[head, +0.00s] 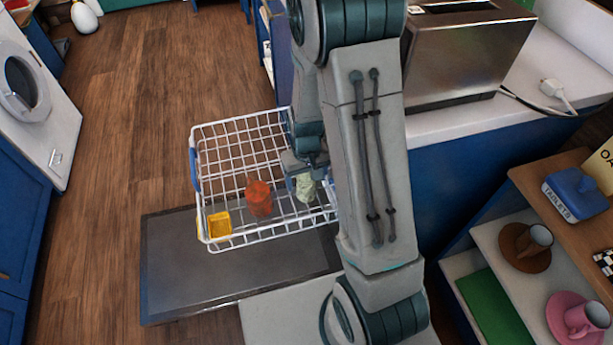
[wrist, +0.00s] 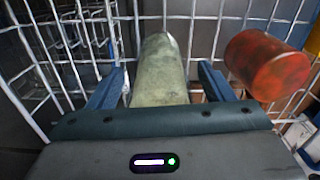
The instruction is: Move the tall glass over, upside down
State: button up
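A pale green, mottled tall glass (head: 305,187) is in the white wire rack (head: 240,135), near the rack's right side. In the wrist view the glass (wrist: 160,72) lies between the two blue fingers of my gripper (wrist: 162,85). A gap shows on each side of it, so the fingers are open around it and not closed on it. In the head view my gripper (head: 304,170) is at the glass, partly hidden by my arm. I cannot tell which end of the glass is its mouth.
A red-orange glass (head: 258,198) is just left of the tall glass, also in the wrist view (wrist: 268,66). A yellow container (head: 219,224) is at the rack's front left corner. A toaster (head: 455,50) stands on the counter; a shelf with cups (head: 540,238) is right.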

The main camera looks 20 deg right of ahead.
jog(key=shift+r, duration=0.1)
notch_tip(320, 180, up, 12)
jog(key=p, duration=0.2)
jog(key=shift+r+p, duration=0.15)
jog(key=shift+p, duration=0.2)
jog(key=shift+r, duration=0.65)
